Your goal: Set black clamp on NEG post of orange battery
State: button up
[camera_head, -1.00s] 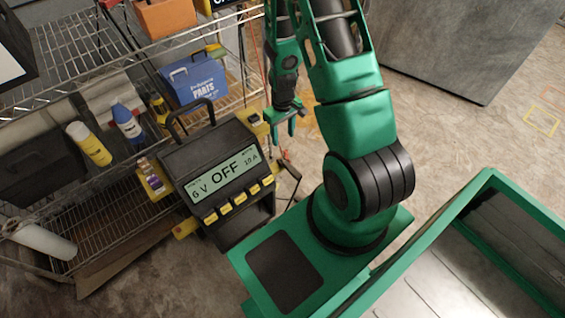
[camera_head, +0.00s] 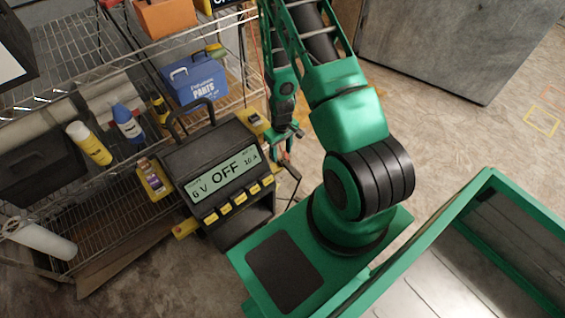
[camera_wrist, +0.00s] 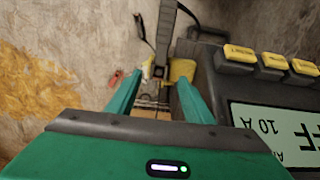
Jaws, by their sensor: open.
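My gripper (camera_head: 284,146) is beside the right side of the battery charger (camera_head: 212,170), pointing down. In the wrist view my gripper (camera_wrist: 159,80) has its two green fingers apart. A small pale yellow piece (camera_wrist: 148,68) and a yellow block (camera_wrist: 181,70) show around the fingertips; whether they touch the fingers cannot be told. A dark bar (camera_wrist: 165,35) and a black cable lie just beyond. I cannot pick out the black clamp for certain. An orange box (camera_head: 165,17) on the upper shelf may be the battery; no NEG post can be made out.
The charger display reads 6 V, OFF, 10 A. A wire shelf (camera_head: 110,190) at left holds bottles and a blue parts box (camera_head: 194,80). A green-framed bin (camera_head: 480,190) is at lower right and a grey cabinet (camera_head: 450,45) behind. Floor between is clear.

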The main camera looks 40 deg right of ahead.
aim_at(281, 158)
jog(key=shift+w+d+f, duration=0.1)
jog(key=shift+w+f, duration=0.1)
jog(key=shift+f, duration=1.7)
grip_shut()
jog(key=shift+r, duration=0.15)
notch_tip(281, 158, up, 14)
dwell(0.5)
